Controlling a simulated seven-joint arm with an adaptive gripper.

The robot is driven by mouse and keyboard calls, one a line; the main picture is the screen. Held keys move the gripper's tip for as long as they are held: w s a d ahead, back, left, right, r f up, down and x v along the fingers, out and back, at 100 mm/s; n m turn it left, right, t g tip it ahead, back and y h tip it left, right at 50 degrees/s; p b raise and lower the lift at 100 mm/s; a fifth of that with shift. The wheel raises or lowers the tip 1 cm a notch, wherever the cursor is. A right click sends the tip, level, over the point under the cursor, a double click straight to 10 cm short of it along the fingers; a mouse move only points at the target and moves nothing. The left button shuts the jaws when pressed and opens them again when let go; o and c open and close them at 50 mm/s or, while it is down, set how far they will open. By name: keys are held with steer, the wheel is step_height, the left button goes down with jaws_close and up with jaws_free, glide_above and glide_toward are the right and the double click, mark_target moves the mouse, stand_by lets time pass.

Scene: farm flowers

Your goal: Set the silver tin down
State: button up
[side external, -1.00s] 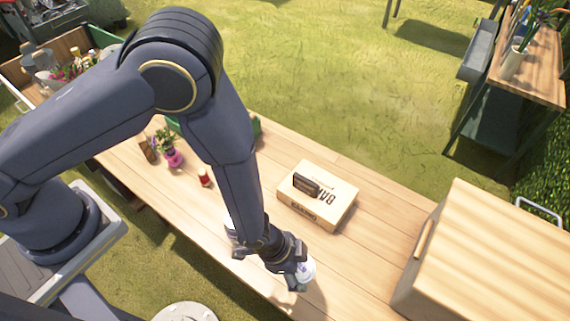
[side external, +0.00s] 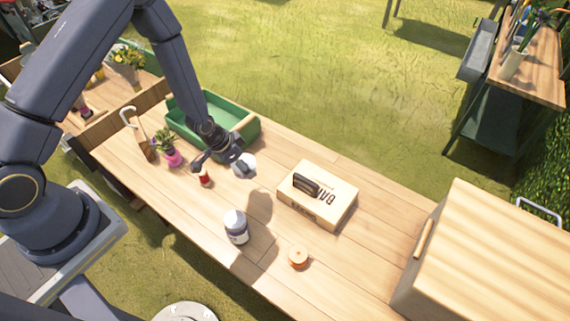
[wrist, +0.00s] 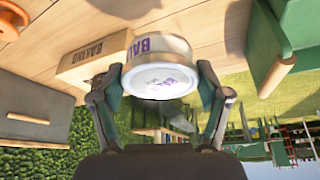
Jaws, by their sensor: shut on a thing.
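The silver tin (side external: 243,166) is in my gripper (side external: 222,162), which is shut on it. In the side external view they are over the back part of the table, between the green tray and the box, and seem to be above the tabletop. In the wrist view the tin (wrist: 160,70) sits between both fingers of my gripper (wrist: 157,88), its pale round end facing the camera and purple lettering on its side. A similar pale tin (side external: 236,228) with a dark label stands upright on the table near the front.
The wooden table (side external: 330,260) holds a cardboard box (side external: 322,210) with a dark item on top, an orange spool-like thing (side external: 298,258), a small red item (side external: 205,178), a pink flowerpot (side external: 173,158) and a green tray (side external: 248,127). Bare tabletop lies around the spool.

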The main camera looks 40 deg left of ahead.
steer(key=w+f, duration=0.4)
steer(key=w, duration=0.5)
glide_above(278, 168)
steer(key=s, duration=0.1)
steer(key=f, duration=0.5)
steer(key=shift+s+a+f, duration=0.1)
steer(key=shift+a+f, duration=0.15)
steer(key=shift+f, duration=1.55)
steer(key=shift+f, duration=0.1)
steer(key=o, duration=1.2)
